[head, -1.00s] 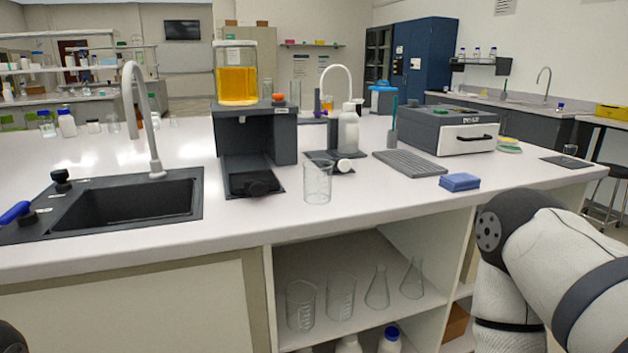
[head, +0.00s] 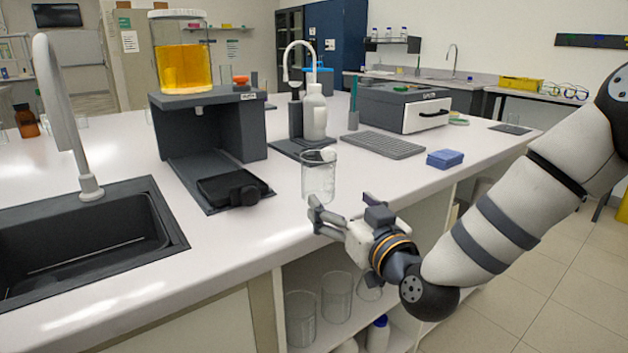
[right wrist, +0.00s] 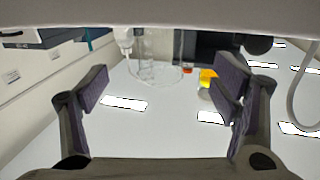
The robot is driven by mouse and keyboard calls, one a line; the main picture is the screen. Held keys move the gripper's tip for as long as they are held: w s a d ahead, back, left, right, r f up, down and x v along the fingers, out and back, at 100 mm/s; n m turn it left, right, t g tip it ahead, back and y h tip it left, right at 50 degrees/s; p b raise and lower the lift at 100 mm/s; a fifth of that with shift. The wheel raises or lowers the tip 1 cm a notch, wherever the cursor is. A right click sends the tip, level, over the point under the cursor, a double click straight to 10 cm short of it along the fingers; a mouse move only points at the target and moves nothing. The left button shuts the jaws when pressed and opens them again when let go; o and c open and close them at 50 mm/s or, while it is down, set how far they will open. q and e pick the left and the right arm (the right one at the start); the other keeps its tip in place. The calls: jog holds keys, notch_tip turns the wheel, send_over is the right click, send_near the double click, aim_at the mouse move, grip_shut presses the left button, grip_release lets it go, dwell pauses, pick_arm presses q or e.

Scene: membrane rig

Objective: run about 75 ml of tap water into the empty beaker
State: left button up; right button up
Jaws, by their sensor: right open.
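The clear, empty-looking beaker (head: 318,180) stands upright on the white bench near its front edge. It also shows in the right wrist view, beyond and between my fingers (right wrist: 158,66). My right gripper (head: 317,215) is open and empty, just in front of the beaker at the bench edge, with its fingers pointing toward it; I see no contact. The black sink (head: 85,250) is at the left, with the tall grey tap (head: 68,110) standing behind its basin. No running water shows. My left gripper is out of view.
A dark rig with a tank of orange liquid (head: 182,66) stands between the sink and the beaker. A white bottle (head: 314,112) stands behind the beaker, and a blue sponge (head: 445,159) lies to its right. Glassware (head: 337,296) sits on the shelf below.

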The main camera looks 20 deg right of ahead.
aim_at(325, 187)
jog(key=w, duration=0.6)
jog(key=w+a+b, duration=0.1)
jog(key=w, duration=0.2)
jog(key=shift+f, duration=0.15)
jog(key=shift+w, duration=0.3)
jog(key=c, duration=1.3)
